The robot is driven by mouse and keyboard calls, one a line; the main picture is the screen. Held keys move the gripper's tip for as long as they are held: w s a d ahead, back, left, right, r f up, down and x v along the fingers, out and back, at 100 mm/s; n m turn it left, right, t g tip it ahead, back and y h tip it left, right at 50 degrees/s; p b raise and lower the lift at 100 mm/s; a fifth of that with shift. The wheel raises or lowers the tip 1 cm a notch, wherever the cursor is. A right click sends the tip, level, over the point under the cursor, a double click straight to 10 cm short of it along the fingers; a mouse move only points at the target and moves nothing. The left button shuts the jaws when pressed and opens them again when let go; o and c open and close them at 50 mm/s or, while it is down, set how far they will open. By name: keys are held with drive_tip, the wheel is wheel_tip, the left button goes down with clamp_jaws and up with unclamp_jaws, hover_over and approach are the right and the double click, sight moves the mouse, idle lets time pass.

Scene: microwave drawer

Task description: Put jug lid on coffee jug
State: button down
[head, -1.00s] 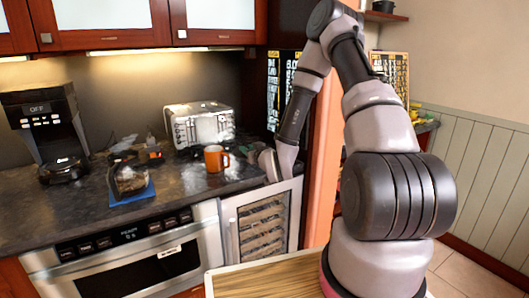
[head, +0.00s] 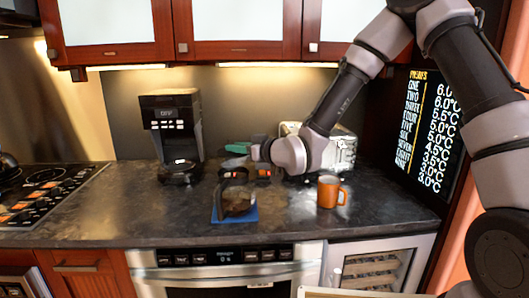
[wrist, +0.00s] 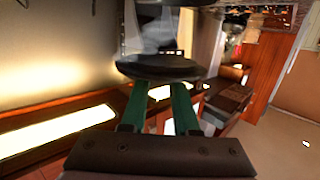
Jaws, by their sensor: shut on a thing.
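The coffee jug (head: 239,204), clear glass with a dark band and handle, stands upright on a blue mat (head: 219,214) on the counter. My gripper (head: 263,152) is above and slightly right of it in the head view, its fingers small and hard to make out there. In the wrist view, my gripper's green fingers (wrist: 161,94) are shut on a dark round disc, the jug lid (wrist: 158,67), seen nearly edge-on. The lid is not clearly distinguishable in the head view. The lid looks apart from the jug.
A coffee machine (head: 172,125) stands behind left of the jug. An orange mug (head: 329,191) is to the right, with a toaster (head: 342,147) behind it, partly hidden by my arm. Wall cabinets (head: 240,32) hang above. The counter's front left is clear.

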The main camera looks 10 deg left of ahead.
drive_tip(key=shift+a+r, duration=0.1)
drive_tip(key=shift+a, duration=0.25)
drive_tip(key=shift+d, duration=0.1)
drive_tip(key=shift+f, duration=2.9)
drive_tip(key=shift+f, duration=0.45)
idle(0.4)
drive_tip(key=c, duration=0.6)
unclamp_jaws()
